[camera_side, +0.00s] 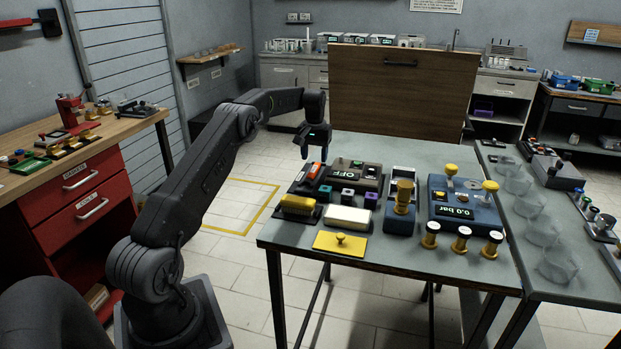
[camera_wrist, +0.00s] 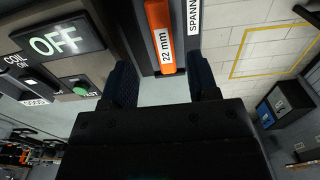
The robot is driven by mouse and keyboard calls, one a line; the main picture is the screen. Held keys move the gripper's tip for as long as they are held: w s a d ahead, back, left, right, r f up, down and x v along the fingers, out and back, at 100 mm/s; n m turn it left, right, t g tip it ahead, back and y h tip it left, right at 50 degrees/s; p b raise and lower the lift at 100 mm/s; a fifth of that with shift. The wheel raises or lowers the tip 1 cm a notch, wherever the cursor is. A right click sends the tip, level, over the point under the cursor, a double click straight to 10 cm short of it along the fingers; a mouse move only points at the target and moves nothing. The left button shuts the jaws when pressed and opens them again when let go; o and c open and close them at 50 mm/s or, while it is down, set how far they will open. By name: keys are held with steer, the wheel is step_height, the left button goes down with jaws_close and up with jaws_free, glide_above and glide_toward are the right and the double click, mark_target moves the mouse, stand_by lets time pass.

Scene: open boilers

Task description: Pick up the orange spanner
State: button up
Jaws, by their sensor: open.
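The orange spanner (camera_wrist: 158,28) shows in the wrist view as an orange handle with a white "22 mm" label. It lies in a grey holder beside a white label of which "SPANN" can be read. In the side view the spanner (camera_side: 314,170) is a small orange piece at the back left of the table. My gripper (camera_wrist: 163,82) is open and empty, its two dark fingers apart on either side of the line of the handle. In the side view my gripper (camera_side: 306,152) hangs just above the spanner. The spanner's far end is out of the wrist view.
A panel with an "OFF" display (camera_side: 355,174) stands close to the right of the spanner. A yellow block (camera_side: 298,204) and a white block (camera_side: 348,217) lie in front. A blue gauge box (camera_side: 465,203) stands farther right. Beyond the table's left edge is open floor.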

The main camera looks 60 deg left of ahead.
mark_target(313, 170)
step_height(313, 170, down, 5)
steer(key=shift+s+a+r, duration=0.1)
steer(key=shift+a, duration=0.05)
steer(key=shift+c, duration=0.5)
jaws_close()
